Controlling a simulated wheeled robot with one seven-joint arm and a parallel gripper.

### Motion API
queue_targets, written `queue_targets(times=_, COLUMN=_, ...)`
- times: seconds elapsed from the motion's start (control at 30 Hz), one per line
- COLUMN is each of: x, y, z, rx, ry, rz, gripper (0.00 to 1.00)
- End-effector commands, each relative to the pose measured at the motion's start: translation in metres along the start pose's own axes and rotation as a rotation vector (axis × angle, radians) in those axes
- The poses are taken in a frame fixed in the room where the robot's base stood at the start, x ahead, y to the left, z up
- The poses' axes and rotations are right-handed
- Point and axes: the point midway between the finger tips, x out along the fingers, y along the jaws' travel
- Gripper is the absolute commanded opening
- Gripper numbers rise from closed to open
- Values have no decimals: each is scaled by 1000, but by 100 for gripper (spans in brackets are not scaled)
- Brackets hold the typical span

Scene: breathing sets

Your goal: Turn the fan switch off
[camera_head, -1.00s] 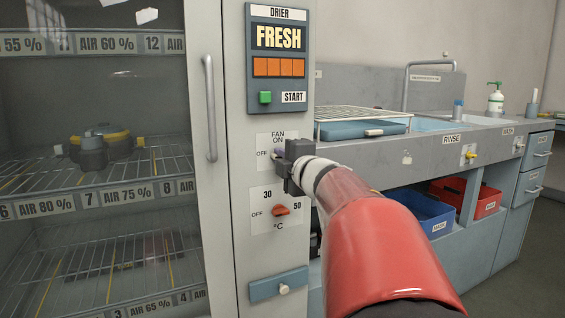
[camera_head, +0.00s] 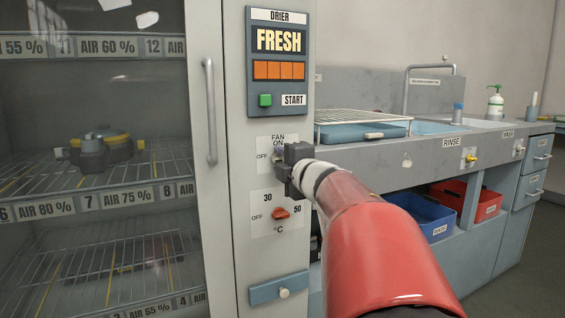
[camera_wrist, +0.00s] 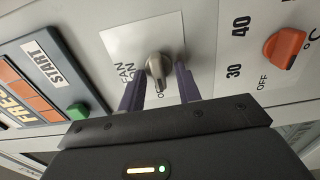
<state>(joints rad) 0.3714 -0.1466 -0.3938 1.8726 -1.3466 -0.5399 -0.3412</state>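The fan switch is a small grey knob (camera_wrist: 159,66) on a white plate marked FAN, ON and OFF (camera_head: 264,156) on the drier's front panel. In the wrist view the knob sits between the two dark purple fingers of my gripper (camera_wrist: 160,80). The fingers are apart, one on each side of it, with narrow gaps seeming to show. Which mark the knob points at is unclear. In the head view my gripper (camera_head: 281,160) is at the plate and hides most of the knob.
An orange temperature knob (camera_head: 281,213) is just below the fan plate. A green START button (camera_head: 265,100) is above, under the FRESH display (camera_head: 279,38). The cabinet door handle (camera_head: 210,112) stands to the left. A counter with a rinse sink (camera_head: 440,127) is at the right.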

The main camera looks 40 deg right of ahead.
Motion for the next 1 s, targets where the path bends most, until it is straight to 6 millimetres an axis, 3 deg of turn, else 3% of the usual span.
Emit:
queue_targets(times=0.23, x=-11, y=2, z=1, rx=1, ry=-2, rz=3, gripper=34)
queue_targets(times=0.6, x=-69, y=2, z=0, rx=0, ry=-1, rz=2, gripper=34)
queue_targets(times=1.0, x=-78, y=0, z=0, rx=0, ry=0, rz=0, gripper=34)
